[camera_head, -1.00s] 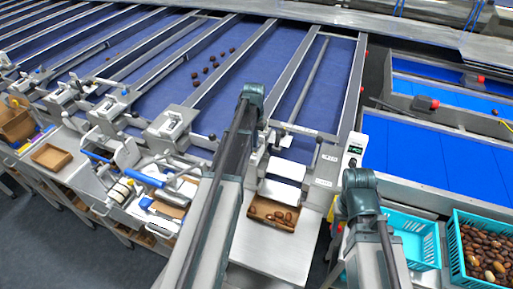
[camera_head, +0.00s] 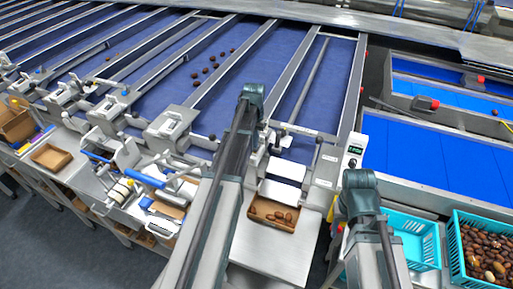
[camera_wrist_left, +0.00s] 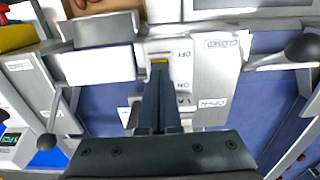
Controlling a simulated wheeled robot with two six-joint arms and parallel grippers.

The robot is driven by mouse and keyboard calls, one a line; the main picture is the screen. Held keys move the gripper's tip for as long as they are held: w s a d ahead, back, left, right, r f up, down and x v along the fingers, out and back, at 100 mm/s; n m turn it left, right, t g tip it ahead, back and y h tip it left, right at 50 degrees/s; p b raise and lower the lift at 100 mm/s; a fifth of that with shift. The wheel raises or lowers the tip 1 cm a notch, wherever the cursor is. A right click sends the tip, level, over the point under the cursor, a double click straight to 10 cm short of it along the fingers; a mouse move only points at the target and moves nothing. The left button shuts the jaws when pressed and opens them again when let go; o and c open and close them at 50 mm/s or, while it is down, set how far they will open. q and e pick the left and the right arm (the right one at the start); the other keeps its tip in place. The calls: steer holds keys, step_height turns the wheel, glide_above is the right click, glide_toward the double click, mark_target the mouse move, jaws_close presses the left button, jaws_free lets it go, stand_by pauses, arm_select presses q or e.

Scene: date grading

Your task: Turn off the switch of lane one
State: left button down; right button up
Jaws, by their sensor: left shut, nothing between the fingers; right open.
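In the left wrist view a pale switch plate (camera_wrist_left: 182,72) carries OFF and ON labels, with part of another label below them. My left gripper (camera_wrist_left: 159,72) is shut and empty, its fingertips over this plate beside the OFF label. A small yellow patch (camera_wrist_left: 158,61) shows at the tips; I cannot tell whether it is the switch. The tips hide the switch lever, so its position is unclear. In the head view my left arm covers this spot, beside the lane end. My right arm shows at the lower right in the head view, but its gripper fingers are out of sight.
A black lever knob (camera_wrist_left: 302,47) and a plate marked CLOSED (camera_wrist_left: 214,70) stand near the fingers. In the head view a brown tray (camera_head: 272,225) holds several dates, and a turquoise crate (camera_head: 456,262) of dates stands at right. The blue lane belts lie behind.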

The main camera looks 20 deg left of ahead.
mark_target(255, 150)
arm_select(q)
steer(key=shift+f+b, duration=0.95)
stand_by(0.9)
steer(key=shift+r, duration=0.1)
step_height(255, 150, up, 7)
steer(key=p, duration=0.7)
stand_by(0.4)
steer(key=shift+d, duration=0.1)
steer(key=s+d+f+m+b, duration=0.2)
steer(key=s+d+f+b, duration=0.7)
steer(key=s+d, duration=0.2)
steer(key=s+d+f+m+y+b, duration=0.1)
steer(key=s+d+f+m+b, duration=0.1)
steer(key=s+d+f+b, duration=0.7)
steer(key=s+d, duration=0.2)
steer(key=d, duration=0.4)
steer(key=shift+s+d+f+b, duration=0.3)
steer(key=shift+d+f, duration=0.05)
